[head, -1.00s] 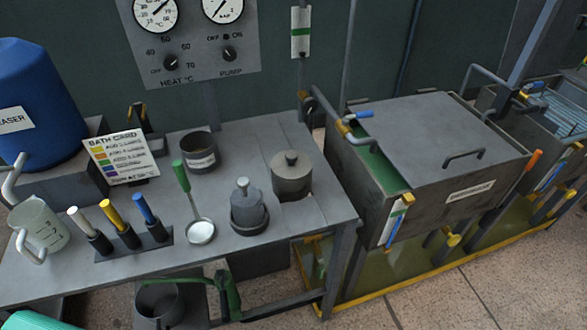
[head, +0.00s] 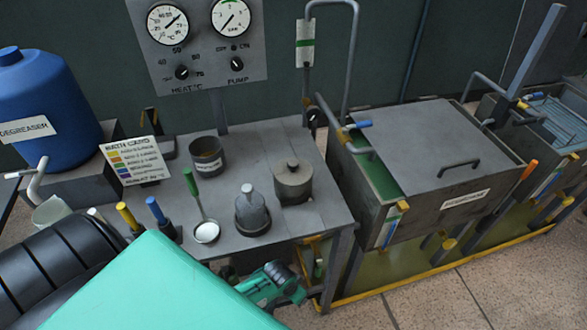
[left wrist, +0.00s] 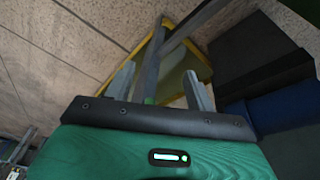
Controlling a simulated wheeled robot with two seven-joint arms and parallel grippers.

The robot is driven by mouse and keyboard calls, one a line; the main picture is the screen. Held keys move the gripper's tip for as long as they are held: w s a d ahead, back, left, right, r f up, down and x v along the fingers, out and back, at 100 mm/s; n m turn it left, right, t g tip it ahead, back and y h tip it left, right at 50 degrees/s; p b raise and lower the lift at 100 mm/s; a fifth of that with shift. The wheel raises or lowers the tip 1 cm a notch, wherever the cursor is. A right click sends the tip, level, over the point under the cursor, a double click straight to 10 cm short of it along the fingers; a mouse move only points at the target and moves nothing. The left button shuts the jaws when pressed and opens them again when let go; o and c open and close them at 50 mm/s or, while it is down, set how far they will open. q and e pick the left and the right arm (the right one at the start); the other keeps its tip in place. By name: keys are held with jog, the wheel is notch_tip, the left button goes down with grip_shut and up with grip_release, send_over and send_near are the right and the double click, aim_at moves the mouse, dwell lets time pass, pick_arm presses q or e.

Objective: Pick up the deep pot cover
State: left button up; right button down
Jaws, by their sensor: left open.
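I cannot tell for certain which cover is the deep pot's. My left arm reaches in low from the left in the head view, in front of the bench. In the left wrist view my left gripper (left wrist: 160,90) is open and empty, its fingers apart over floor and a bench leg. My right gripper is not in view.
The bench (head: 322,215) also holds an open dark pot (head: 207,156), a green-handled ladle (head: 206,230), a card (head: 135,160) and colour-topped handles. A blue drum (head: 45,105) stands at left. A lidded tank (head: 430,150) stands right of the bench.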

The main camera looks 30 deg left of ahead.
pick_arm(q)
jog(key=w+d+r+m+h+p, duration=0.1)
jog(key=w+d+r+p, duration=0.1)
jog(key=r, duration=1.3)
jog(key=w+d+r+m+p, duration=0.1)
jog(key=w+d+r+p, duration=0.15)
jog(key=r, duration=1.15)
jog(key=n+g+y, duration=0.2)
jog(key=n+g, duration=0.1)
jog(key=n, duration=0.2)
send_near(293, 162)
notch_tip(293, 162, down, 4)
jog(key=shift+d+r+p, duration=0.1)
jog(key=shift+p, duration=0.65)
jog(key=shift+f+p, duration=0.5)
jog(key=shift+f, duration=0.05)
notch_tip(293, 162, down, 3)
jog(key=shift+s+f+p, duration=0.15)
jog(key=shift+f+p, duration=0.1)
jog(key=shift+p, duration=0.5)
jog(key=shift+f+m, duration=0.3)
jog(key=shift+f, duration=0.1)
jog(key=shift+c, duration=0.3)
